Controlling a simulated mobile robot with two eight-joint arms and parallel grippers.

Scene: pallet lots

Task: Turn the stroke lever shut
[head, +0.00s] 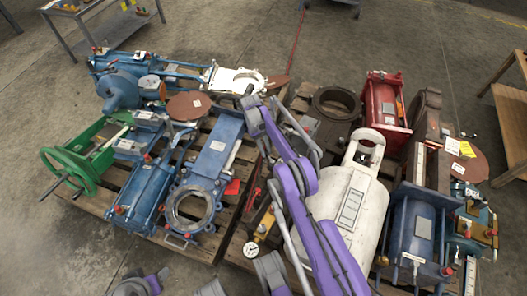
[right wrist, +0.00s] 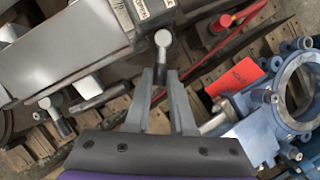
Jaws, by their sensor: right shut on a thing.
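In the right wrist view, the lever (right wrist: 162,40) shows as a short dark stem with a pale round knob. My right gripper (right wrist: 161,75) has its two grey fingers shut on it, and the knob stands just beyond the fingertips. The lever is beside a long grey housing (right wrist: 65,55) with a label. In the head view my purple right arm reaches over the pallets and hides the lever and most of the fingers. The lever's angle against its end stop cannot be told. Of my left arm only parts show at the bottom edge; its gripper is not visible.
A second knobbed lever (right wrist: 55,115) stands nearby. A blue gate valve with a ring (head: 190,210) and a red tag (head: 232,187) are close by. A green handwheel (head: 70,170), a white tank (head: 350,205) and a red cylinder (head: 385,100) crowd the pallets.

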